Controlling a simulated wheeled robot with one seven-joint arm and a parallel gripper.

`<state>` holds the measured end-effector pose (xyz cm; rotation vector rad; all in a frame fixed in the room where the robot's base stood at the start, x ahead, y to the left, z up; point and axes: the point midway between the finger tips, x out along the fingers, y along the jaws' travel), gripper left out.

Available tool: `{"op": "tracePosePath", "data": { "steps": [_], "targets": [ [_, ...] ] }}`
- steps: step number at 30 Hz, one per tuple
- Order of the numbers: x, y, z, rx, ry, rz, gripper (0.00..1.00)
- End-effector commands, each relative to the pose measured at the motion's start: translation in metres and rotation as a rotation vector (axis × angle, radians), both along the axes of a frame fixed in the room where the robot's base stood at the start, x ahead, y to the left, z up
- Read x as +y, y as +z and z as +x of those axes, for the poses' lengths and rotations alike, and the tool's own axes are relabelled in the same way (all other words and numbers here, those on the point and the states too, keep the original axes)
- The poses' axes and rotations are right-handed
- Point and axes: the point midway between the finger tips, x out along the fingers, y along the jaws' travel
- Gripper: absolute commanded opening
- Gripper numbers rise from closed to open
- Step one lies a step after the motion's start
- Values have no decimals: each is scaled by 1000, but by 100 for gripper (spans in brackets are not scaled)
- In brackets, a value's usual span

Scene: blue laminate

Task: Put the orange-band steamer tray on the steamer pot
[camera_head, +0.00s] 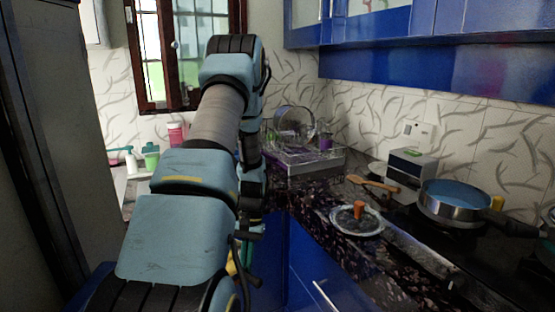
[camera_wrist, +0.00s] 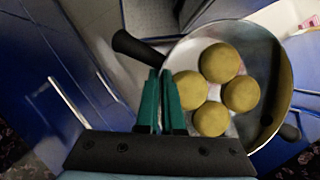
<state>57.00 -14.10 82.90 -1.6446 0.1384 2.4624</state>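A round metal tray (camera_wrist: 268,60) with black handles fills the right of the wrist view. It holds several round yellow-brown buns (camera_wrist: 220,63), and no orange band shows on it from this angle. My gripper (camera_wrist: 160,74) has its two green fingers close together at the base of the tray's left handle (camera_wrist: 135,48). The tray hangs above the floor, so the fingers look closed on it, though the contact is partly hidden. In the head view my arm hides the gripper. A metal pot (camera_head: 445,208) with a blue inside, which looks like the steamer pot, stands on the stove at right.
A lid with an orange knob (camera_head: 358,212) lies on the dark counter, left of the stove (camera_head: 470,250). A wooden spatula (camera_head: 372,184), a small white-and-black box (camera_head: 411,170) and a dish rack (camera_head: 305,158) stand behind. Blue cabinets (camera_head: 425,50) hang above.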

Motion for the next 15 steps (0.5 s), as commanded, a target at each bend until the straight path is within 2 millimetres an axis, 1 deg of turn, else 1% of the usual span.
{"op": "tracePosePath", "data": {
  "steps": [1, 3, 6, 15],
  "targets": [
    [5, -5, -2, 1, 66, 0, 0],
    [9, -10, -4, -1, 134, 0, 0],
    [12, -13, -6, -1, 185, 0, 0],
    [12, -14, -6, -2, 194, 0, 0]
  ]
}}
